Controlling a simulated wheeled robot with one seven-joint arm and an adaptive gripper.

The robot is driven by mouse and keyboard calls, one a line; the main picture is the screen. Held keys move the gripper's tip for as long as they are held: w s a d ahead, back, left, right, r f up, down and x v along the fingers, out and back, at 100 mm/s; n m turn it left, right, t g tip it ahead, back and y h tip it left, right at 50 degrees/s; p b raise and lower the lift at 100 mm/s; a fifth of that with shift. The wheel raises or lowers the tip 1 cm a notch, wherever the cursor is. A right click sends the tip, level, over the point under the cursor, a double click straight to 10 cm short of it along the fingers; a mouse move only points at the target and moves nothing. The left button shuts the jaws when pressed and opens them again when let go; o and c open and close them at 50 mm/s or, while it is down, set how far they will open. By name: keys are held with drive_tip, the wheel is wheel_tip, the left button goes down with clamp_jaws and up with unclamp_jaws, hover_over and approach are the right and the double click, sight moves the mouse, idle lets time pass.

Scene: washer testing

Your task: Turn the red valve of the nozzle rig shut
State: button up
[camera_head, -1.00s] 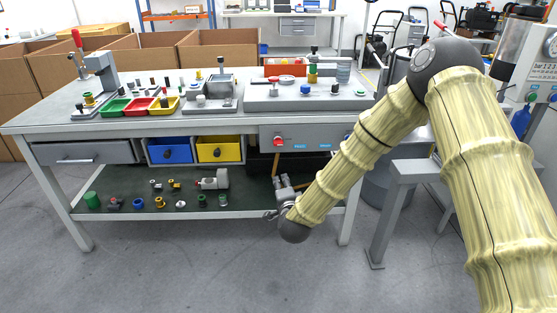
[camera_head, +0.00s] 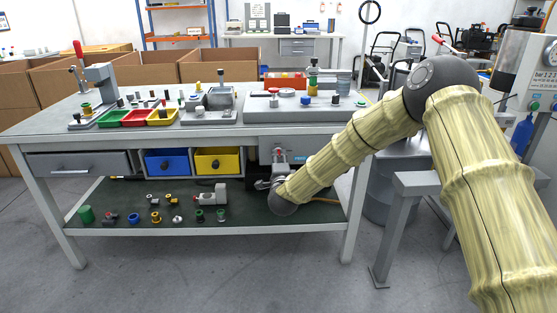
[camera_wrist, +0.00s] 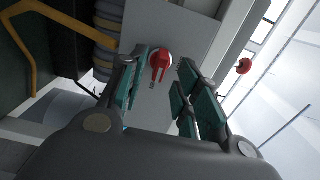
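The red valve (camera_wrist: 160,60) shows in the wrist view on a grey panel (camera_wrist: 180,28), with its handle pointing down the picture. My gripper (camera_wrist: 162,80) is open, with one teal-padded finger to the left of the valve and the others to the right. The fingers look empty, and clear space shows between them and the valve. I cannot tell how far the fingertips are from the panel. In the head view my gripper (camera_head: 278,168) is in front of the panel under the right part of the table, and it hides most of the valve area.
The workbench top (camera_head: 60,115) carries fixtures and coloured trays above my gripper. A yellow drawer (camera_head: 217,160) is to its left. A lower shelf (camera_head: 240,217) with several small parts lies below. In the wrist view another red knob (camera_wrist: 244,66) is at the right.

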drive_tip(key=shift+w, duration=1.35)
clamp_jaws()
